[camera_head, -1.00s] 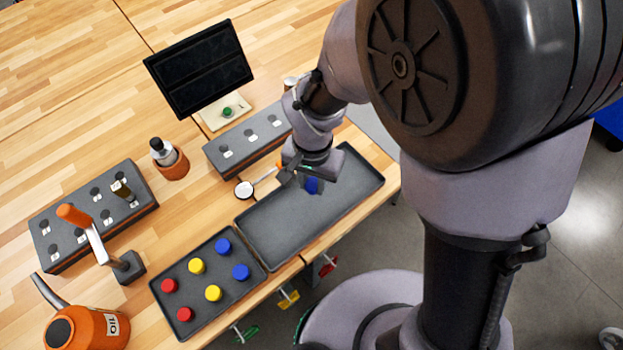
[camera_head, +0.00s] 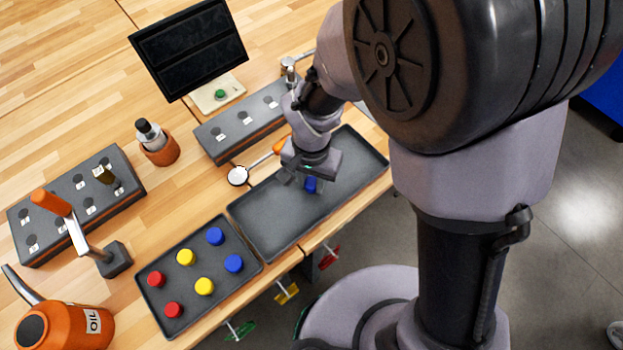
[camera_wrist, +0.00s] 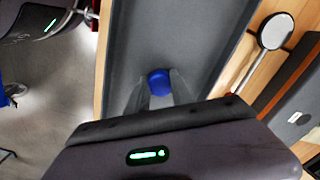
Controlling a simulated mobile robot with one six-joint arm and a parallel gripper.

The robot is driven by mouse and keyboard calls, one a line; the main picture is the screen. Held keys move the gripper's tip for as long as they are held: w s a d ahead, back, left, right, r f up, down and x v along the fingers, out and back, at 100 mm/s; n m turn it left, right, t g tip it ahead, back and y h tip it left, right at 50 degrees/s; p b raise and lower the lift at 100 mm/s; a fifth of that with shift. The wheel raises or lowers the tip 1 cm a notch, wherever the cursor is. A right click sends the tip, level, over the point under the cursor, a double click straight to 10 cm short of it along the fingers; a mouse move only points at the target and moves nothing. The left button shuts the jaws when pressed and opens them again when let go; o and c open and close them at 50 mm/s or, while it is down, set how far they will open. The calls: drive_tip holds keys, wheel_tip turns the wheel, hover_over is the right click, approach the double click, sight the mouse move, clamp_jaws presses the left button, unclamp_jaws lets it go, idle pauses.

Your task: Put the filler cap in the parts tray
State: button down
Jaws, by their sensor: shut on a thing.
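A blue filler cap (camera_head: 310,186) is between the fingertips of my gripper (camera_head: 308,182), which is shut on it. In the wrist view, the blue cap (camera_wrist: 158,83) shows between the two grey fingers (camera_wrist: 158,92). My gripper is over the long, dark grey, empty tray (camera_head: 265,222), which looks like the parts tray. The same tray (camera_wrist: 185,35) fills the middle of the wrist view. I cannot tell whether the cap touches the tray floor or hangs just above it.
A second tray (camera_head: 215,283) beside it holds red, yellow and blue caps. A round mirror (camera_head: 237,176) with an orange handle lies behind the empty tray. Socket blocks, a monitor (camera_head: 188,50), an orange bottle, a hammer-like tool and an orange oil can (camera_head: 62,330) stand around.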

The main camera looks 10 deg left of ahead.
sight(312, 183)
drive_tip(key=shift+f, duration=0.15)
drive_tip(key=c, duration=0.9)
unclamp_jaws()
wheel_tip(312, 183, up, 7)
drive_tip(key=p, duration=0.5)
